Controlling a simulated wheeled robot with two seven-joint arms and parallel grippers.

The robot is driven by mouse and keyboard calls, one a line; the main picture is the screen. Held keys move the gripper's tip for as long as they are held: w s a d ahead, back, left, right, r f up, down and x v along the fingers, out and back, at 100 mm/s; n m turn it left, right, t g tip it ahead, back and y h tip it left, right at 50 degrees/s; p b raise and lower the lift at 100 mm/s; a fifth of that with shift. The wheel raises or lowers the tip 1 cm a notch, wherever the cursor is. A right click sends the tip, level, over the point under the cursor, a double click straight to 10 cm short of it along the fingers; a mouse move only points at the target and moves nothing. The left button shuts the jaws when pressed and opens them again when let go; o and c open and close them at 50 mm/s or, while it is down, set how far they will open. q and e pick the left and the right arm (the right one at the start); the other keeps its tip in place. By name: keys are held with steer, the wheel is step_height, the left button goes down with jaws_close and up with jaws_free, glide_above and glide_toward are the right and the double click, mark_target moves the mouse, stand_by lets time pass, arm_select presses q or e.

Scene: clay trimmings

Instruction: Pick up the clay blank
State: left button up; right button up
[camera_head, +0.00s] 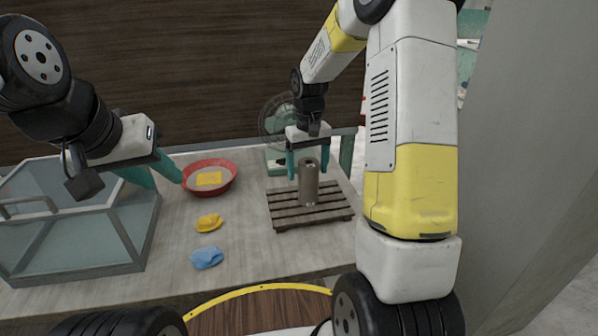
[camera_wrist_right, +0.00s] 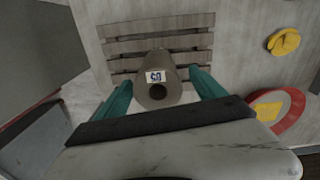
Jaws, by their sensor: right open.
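The clay blank appears to be the grey-brown cylinder (camera_head: 309,186) standing upright on a slatted wooden board (camera_head: 285,215). In the right wrist view the cylinder (camera_wrist_right: 155,92) shows a round hole in its near end and a small white and blue label. My right gripper (camera_head: 307,172) is open over the cylinder's upper part, with one teal finger on each side. In the right wrist view gaps show between the fingers and the cylinder. My left gripper (camera_head: 155,175) is open and empty, above the table between the glass tank and the red bowl.
A glass tank (camera_head: 70,245) stands at the left. A red bowl (camera_head: 228,183) holds a yellow piece (camera_head: 209,178). A crumpled yellow cloth (camera_head: 208,223) and a blue cloth (camera_head: 206,258) lie in front of it. A fan (camera_head: 277,118) stands behind the board.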

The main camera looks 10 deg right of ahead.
mark_target(308, 180)
step_height(308, 180, down, 4)
steer(key=shift+s+d+f, duration=0.1)
steer(key=shift+f, duration=0.1)
steer(key=shift+c, duration=0.3)
steer(key=shift+r, duration=0.1)
jaws_close()
